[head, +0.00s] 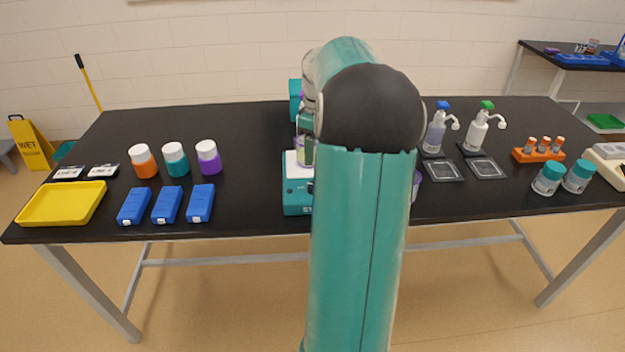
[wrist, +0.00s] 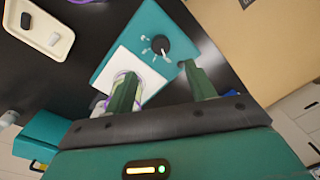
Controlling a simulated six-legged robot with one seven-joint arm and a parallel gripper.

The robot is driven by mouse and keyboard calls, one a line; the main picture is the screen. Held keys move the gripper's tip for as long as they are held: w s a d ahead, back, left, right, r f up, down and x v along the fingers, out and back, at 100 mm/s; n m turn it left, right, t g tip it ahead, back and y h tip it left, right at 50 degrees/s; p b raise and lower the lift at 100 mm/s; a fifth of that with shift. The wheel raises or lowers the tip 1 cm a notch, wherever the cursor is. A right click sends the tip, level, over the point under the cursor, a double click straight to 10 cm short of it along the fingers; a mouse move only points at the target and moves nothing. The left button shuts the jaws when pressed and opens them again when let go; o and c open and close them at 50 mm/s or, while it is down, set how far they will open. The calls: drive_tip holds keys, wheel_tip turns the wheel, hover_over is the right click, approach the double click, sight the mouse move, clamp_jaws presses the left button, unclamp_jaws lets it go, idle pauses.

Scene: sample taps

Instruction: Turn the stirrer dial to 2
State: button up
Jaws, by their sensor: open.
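The stirrer (head: 296,198) is a teal box with a white top plate, on the middle of the black bench. My arm hides its right part in the head view. In the wrist view the stirrer (wrist: 188,26) shows its white plate (wrist: 122,57) and a black round dial (wrist: 160,44) with a white pointer and small white marks; the numbers are too small to read. My gripper (wrist: 160,84) is open, with its two green fingers apart and nothing seen between them. The dial appears beyond the fingertips, apart from them. A clear vessel (wrist: 127,80) on the plate is partly hidden behind the left finger.
Coloured jars (head: 175,160) and blue boxes (head: 167,204) stand left, beside a yellow tray (head: 62,204). Pump bottles (head: 477,132), an orange tube rack (head: 538,155) and teal-lidded jars (head: 548,178) stand right. A pale tray (wrist: 42,42) shows in the wrist view.

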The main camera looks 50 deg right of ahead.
drive_tip(key=f, duration=1.1)
drive_tip(key=shift+w+a, duration=0.1)
drive_tip(key=shift+a, duration=0.25)
drive_tip(key=c, duration=1)
